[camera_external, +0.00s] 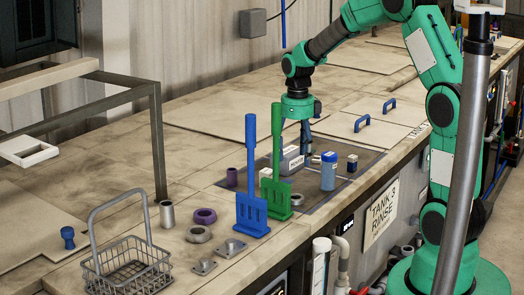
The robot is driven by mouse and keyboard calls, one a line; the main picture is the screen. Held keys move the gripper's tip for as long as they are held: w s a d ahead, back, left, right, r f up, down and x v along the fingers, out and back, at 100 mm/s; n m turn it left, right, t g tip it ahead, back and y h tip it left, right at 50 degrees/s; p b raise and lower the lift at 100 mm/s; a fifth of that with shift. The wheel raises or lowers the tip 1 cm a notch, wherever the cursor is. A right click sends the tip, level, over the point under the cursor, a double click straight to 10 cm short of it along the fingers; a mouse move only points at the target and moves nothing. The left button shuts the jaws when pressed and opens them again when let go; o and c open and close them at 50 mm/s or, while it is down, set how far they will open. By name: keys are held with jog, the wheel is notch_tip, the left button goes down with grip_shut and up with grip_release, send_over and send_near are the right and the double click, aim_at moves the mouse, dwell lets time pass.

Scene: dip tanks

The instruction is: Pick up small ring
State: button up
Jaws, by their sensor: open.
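Several ring-shaped parts lie on the counter in the external view. A pale grey ring (297,200) lies on the dark mat just right of the green paddle and is partly hidden by it. A purple ring (205,216) and a grey ring (198,234) lie left of the blue paddle. I cannot tell for sure which one is the small ring; the pale grey one looks smallest. My gripper (306,145) points down above the mat, behind the pale grey ring, close to a white labelled box (291,160). It is open and appears empty; its fingers are small in view.
A blue paddle (251,212) and a green paddle (276,200) stand upright with tall handles. A blue bottle (328,172) stands right of the box, with a dark block (352,163) beyond. A wire basket (128,270), metal cup (167,214) and flat brackets (231,246) are at left.

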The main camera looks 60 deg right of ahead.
jog(key=shift+f, duration=4.3)
jog(key=shift+s+a+f, duration=0.1)
jog(key=shift+f, duration=2.5)
jog(key=shift+c, duration=0.2)
jog(key=c, duration=1.2)
